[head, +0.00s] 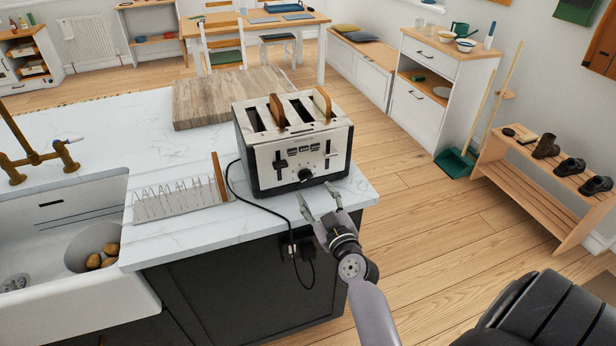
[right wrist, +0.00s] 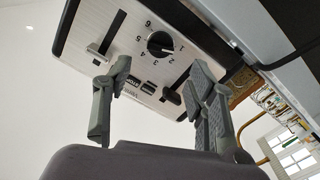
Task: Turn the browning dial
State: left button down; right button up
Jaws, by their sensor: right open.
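The toaster (head: 331,151) stands on the island worktop near its front edge, with bread slices (head: 322,101) in its slots. Its round black browning dial (head: 305,175) is low on the front, between two levers. In the right wrist view the dial (right wrist: 160,44) shows upside down with numbers around it; its white mark seems to lie toward the low numbers. My right gripper (head: 319,205) is open and empty in front of the toaster, apart from the dial. In the right wrist view its fingertips (right wrist: 163,70) are spread either side of the dial. My left gripper is out of view.
A toast rack (head: 178,200) stands left of the toaster, and a wooden board (head: 225,97) lies behind it. The black cord (head: 255,205) loops over the worktop edge to a socket (head: 298,247) below. The sink (head: 60,240) is at the left.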

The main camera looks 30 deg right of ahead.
aim_at(307, 178)
jog(key=x, duration=0.7)
jog(key=shift+p, duration=0.3)
jog(key=shift+c, duration=0.6)
jog(key=c, duration=1)
jog(key=shift+c, duration=0.2)
